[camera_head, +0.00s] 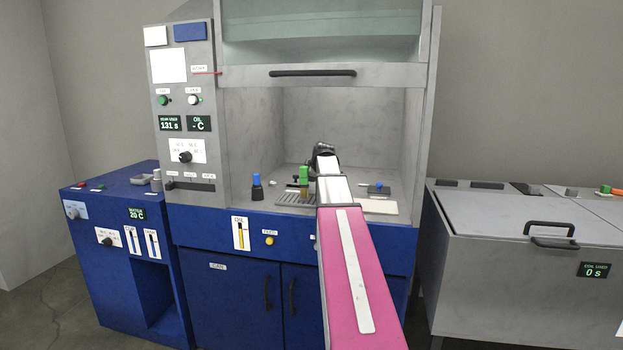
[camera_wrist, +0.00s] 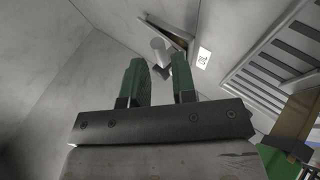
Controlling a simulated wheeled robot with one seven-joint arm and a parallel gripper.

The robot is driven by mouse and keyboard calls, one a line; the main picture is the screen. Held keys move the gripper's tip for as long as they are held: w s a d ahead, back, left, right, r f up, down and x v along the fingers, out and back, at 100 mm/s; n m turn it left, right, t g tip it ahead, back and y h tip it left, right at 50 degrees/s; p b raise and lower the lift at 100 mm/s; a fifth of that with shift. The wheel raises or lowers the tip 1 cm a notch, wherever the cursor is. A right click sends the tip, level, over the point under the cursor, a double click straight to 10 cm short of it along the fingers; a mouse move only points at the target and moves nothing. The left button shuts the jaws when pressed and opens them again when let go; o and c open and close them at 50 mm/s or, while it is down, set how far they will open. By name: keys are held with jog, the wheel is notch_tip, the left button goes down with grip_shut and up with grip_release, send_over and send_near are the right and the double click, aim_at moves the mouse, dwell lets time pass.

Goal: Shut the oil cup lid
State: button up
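My gripper (camera_wrist: 158,62) is open, with its two green fingers apart in the wrist view. In the head view my gripper (camera_head: 323,152) is a dark shape inside the hood, at the end of my white and pink arm. Past the fingertips in the wrist view is a small opening with a tilted, raised edge that looks like the oil cup lid (camera_wrist: 160,25). A pale grey cylinder (camera_wrist: 158,46) with a dark end stands at it, seen through the finger gap. I cannot tell whether the fingers touch it. A small "OIL" label (camera_wrist: 204,58) is beside it. The cup's inside is mostly hidden.
A slotted grate (camera_wrist: 282,62) lies to the right in the wrist view. In the head view a green-capped bottle (camera_head: 304,175) and a blue-capped bottle (camera_head: 257,186) stand left of my arm. A pale plate (camera_head: 379,207) lies to its right. Hood walls enclose the space.

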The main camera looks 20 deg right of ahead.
jog(key=v, duration=0.9)
jog(key=shift+s+d, duration=0.1)
